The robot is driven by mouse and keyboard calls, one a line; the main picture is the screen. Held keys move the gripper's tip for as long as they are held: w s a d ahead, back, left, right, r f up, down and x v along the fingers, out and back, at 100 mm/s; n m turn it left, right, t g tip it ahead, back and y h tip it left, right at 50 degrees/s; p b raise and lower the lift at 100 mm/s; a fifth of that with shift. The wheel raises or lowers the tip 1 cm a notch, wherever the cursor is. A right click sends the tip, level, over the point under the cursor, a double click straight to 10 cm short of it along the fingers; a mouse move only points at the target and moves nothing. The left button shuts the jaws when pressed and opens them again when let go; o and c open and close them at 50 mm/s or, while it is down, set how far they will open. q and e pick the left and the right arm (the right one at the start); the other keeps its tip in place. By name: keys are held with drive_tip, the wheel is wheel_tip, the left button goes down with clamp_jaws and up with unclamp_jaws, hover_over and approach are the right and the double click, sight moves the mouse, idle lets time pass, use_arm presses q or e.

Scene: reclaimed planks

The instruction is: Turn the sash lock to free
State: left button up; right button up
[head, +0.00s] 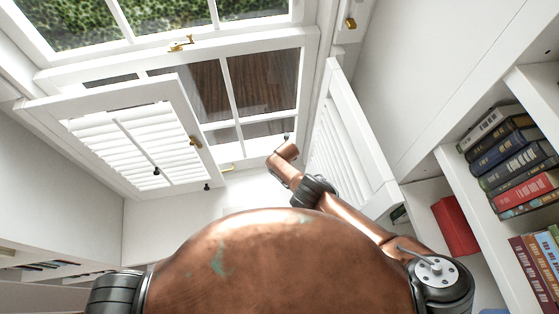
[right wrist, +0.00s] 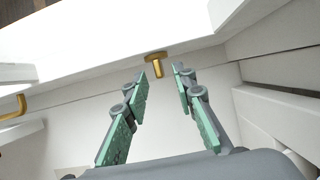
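The brass sash lock (head: 181,43) sits on the white rail between the upper and lower panes in the head view. Its exact lever angle is too small to tell. My right arm reaches up toward the window, but its gripper cannot be made out there. In the right wrist view my right gripper (right wrist: 168,68) is open and empty, with green-padded fingers. A brass fitting with a flat head and short stem (right wrist: 157,66) shows just beyond the fingertips, near the left one; I cannot tell which fitting it is. My left gripper is in neither view.
A louvred shutter (head: 174,100) stands open on the left, with a brass knob (head: 195,141). Another shutter (head: 345,140) stands on the right, close to my right arm. Bookshelves with books (head: 510,160) line the right. A brass hook-shaped piece (right wrist: 14,108) shows left in the wrist view.

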drive_tip(key=shift+a+b+x, duration=0.2)
drive_tip(key=shift+b+x, duration=0.7)
drive_tip(key=shift+x, duration=0.2)
drive_tip(key=shift+w+d+r+n, duration=0.15)
drive_tip(key=shift+w+r+n, duration=0.15)
drive_tip(key=shift+w+n, duration=0.15)
drive_tip(key=shift+d, duration=0.1)
drive_tip(key=c, duration=0.7)
clamp_jaws()
